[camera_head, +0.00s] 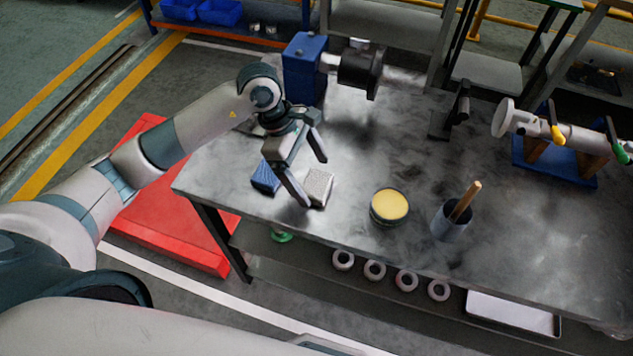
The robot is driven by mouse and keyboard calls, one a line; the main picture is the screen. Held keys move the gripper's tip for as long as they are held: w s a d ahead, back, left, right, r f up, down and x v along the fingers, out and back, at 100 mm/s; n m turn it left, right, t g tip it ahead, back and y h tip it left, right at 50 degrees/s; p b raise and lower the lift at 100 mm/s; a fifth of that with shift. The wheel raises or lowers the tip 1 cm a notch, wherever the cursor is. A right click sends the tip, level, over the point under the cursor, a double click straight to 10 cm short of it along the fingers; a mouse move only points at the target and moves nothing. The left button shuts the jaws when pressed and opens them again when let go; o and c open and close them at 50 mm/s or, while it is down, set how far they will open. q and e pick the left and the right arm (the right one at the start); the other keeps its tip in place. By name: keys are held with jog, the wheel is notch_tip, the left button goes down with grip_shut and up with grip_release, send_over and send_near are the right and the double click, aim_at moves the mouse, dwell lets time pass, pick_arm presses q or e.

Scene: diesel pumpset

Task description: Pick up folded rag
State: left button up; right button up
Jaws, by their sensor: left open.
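Two small flat pieces lie close together near the left front edge of the grey metal bench (440,160). One is a blue, ridged, cloth-like piece (264,178); the other is a pale grey, speckled, squarish pad (319,186). I cannot tell for certain which is the folded rag. My left gripper (313,180) is open, its two dark-tipped fingers spread above the bench beside and over the pale pad. Nothing is between the fingers. One finger partly covers the gap between the two pieces. My right gripper is not in view.
A yellow-topped round tin (389,206) and a grey cup with a wooden handle (455,215) stand to the right. A blue block with a dark motor-like part (360,68) is behind. A red platform (165,220) lies on the floor left.

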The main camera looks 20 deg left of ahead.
pick_arm(q)
jog(key=shift+x, duration=0.8)
jog(key=c, duration=1.1)
jog(key=shift+c, duration=0.2)
jog(key=shift+r, duration=0.15)
